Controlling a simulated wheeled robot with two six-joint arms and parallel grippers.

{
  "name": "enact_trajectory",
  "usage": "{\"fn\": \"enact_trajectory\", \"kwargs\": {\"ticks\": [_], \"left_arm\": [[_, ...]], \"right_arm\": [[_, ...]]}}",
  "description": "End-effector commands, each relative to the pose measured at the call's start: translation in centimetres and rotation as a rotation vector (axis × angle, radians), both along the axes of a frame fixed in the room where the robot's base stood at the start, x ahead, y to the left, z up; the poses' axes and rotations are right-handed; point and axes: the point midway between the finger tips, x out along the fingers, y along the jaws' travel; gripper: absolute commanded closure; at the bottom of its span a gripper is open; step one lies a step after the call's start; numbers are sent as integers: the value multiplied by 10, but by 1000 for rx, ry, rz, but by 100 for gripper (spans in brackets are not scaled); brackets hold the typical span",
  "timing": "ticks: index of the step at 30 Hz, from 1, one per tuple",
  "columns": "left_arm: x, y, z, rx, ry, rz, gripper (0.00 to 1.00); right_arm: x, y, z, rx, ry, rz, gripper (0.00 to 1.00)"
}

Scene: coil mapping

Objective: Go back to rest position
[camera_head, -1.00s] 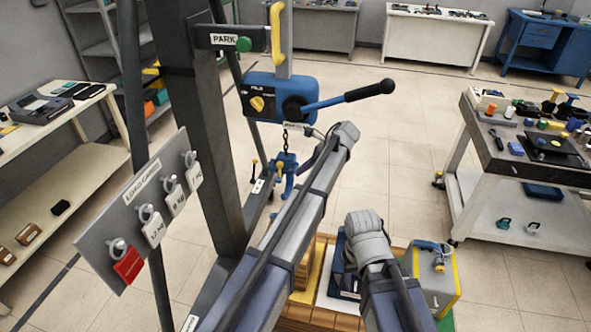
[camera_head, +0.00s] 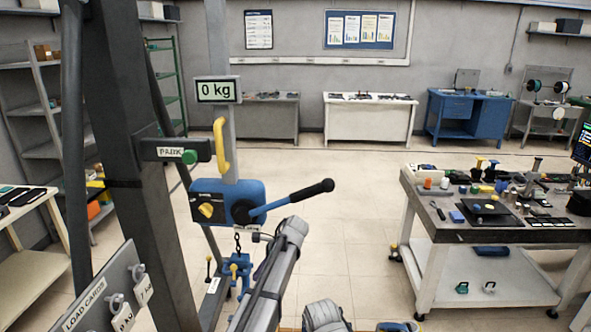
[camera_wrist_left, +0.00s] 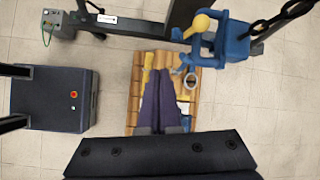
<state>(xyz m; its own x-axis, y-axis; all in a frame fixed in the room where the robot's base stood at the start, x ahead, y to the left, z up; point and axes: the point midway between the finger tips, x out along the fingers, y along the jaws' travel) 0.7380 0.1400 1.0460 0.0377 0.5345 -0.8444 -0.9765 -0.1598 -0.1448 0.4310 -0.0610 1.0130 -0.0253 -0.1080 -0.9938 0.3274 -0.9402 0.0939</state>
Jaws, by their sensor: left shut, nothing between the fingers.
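My left gripper (camera_wrist_left: 158,105) shows in the left wrist view with its dark fingers pressed together and nothing between them. It points over a wooden pallet (camera_wrist_left: 136,92) from above. A blue hook block (camera_wrist_left: 232,40) with a yellow knob hangs at the upper right of that view, apart from the fingers. In the head view my left arm rises at bottom centre, beside the blue hook block (camera_head: 236,270) below the blue hoist (camera_head: 222,204). I cannot make out the left fingertips there. My right gripper is not in view.
A grey gantry post (camera_head: 140,170) stands at left with a load cards board (camera_head: 95,303). The display (camera_head: 219,90) reads 0 kg. A cluttered workbench (camera_head: 440,226) stands at right. A dark box (camera_wrist_left: 50,100) sits left of the pallet. Floor beyond the hoist is clear.

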Motion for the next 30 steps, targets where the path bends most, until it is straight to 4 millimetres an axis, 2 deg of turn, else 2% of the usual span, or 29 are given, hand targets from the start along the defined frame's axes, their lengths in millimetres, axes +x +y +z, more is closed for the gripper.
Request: {"fn": "enact_trajectory", "kwargs": {"ticks": [1, 3, 6, 9, 15, 23, 25, 30], "left_arm": [[-41, 15, -6, -54, -53, 105, 100], [-81, 26, -14, -145, -136, 281, 100], [-125, 33, -23, -256, -231, 520, 100], [-158, 35, -28, -336, -292, 711, 100], [-206, 34, -32, -448, -363, 1008, 100], [-258, 28, -34, -553, -410, 1329, 100], [-255, 12, -36, -536, -390, 1277, 100], [-268, -18, -39, -503, -355, 1193, 100]], "right_arm": [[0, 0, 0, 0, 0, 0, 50], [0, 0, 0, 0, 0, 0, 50], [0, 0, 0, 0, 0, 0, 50], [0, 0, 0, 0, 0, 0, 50], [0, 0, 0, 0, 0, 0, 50], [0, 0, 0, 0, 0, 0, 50], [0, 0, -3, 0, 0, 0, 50], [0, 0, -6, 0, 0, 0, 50]]}}
